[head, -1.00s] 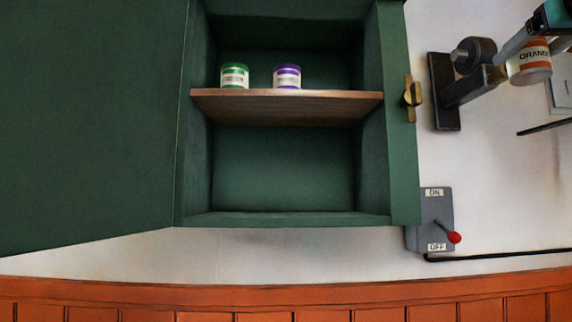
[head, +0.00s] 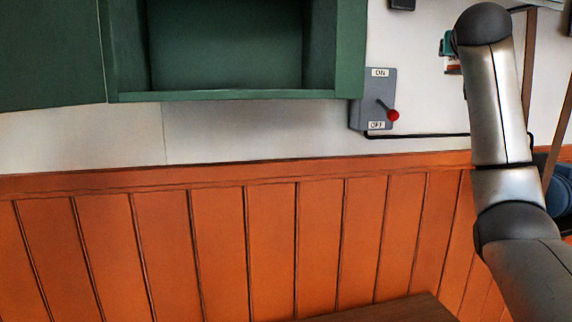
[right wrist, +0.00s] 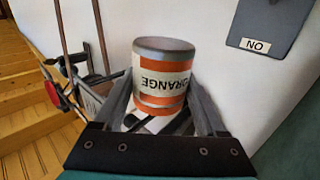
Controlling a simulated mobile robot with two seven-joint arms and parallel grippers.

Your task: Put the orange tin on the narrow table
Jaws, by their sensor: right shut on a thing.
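The orange tin (right wrist: 162,75), with a white ORANGE label that appears upside down, is held between the fingers of my right gripper (right wrist: 160,98) in the right wrist view. The gripper is shut on it, in front of the white wall. In the head view, a small part of the tin (head: 453,66) shows at the upper right, mostly hidden behind my right arm. A brown wooden top (head: 390,311) shows at the bottom edge of the head view; I cannot tell whether it is the narrow table. My left gripper is not in view.
An open green cabinet (head: 235,96) hangs on the wall at the upper left. A grey ON/OFF switch (head: 372,98) with a red-knobbed lever is right of it. Orange panelling (head: 220,240) covers the lower wall. Wooden steps (right wrist: 22,70) show in the right wrist view.

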